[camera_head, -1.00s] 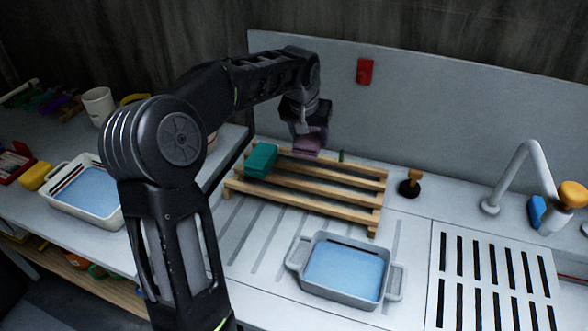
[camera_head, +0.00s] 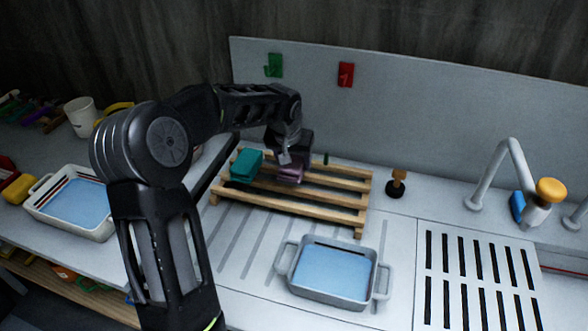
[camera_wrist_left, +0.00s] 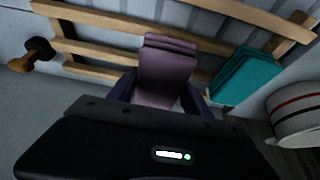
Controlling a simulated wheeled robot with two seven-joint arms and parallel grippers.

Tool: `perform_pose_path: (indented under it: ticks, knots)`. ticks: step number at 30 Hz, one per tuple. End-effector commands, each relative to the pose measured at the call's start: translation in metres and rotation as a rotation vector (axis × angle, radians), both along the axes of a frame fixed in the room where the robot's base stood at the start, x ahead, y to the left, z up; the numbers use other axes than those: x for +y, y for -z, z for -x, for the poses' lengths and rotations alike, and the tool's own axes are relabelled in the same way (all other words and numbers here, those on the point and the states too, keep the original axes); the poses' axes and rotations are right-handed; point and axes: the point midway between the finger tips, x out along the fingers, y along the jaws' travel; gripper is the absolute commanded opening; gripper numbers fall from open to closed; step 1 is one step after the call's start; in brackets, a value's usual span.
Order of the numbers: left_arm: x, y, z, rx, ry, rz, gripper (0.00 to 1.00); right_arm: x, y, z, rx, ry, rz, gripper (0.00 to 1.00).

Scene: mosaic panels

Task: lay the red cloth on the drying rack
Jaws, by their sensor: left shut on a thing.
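My left gripper (camera_head: 290,160) is shut on a folded mauve-purple cloth (camera_head: 291,175), over the back of the wooden drying rack (camera_head: 290,208). The cloth also shows between the fingers in the left wrist view (camera_wrist_left: 168,65). It is at or just above the slats; I cannot tell whether it touches them. It looks purple rather than red, and I see no clearly red cloth. A folded teal cloth (camera_head: 246,166) lies on the rack's left end, beside the held cloth and apart from it. My right gripper is not in view.
A grey basin of blue water (camera_head: 283,258) stands in front of the rack. A dark-based brush (camera_head: 397,184) stands right of it, then a tap (camera_head: 490,180). Red (camera_head: 345,74) and green (camera_head: 274,65) hooks are on the back panel. The rack's right part is bare.

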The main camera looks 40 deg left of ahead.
Motion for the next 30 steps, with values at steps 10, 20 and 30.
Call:
perform_pose_path:
  ticks: [10, 20, 30]
  knots:
    - [0.0, 0.008, 0.0, 0.001, 0.0, 0.0, 0.25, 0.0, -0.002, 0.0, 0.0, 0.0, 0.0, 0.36]
    - [0.0, 0.037, 0.0, -0.001, 0.0, 0.0, 0.25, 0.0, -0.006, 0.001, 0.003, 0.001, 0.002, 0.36]
    - [0.0, 0.04, 0.0, -0.001, 0.0, 0.0, 0.62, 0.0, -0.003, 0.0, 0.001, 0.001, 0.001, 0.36]
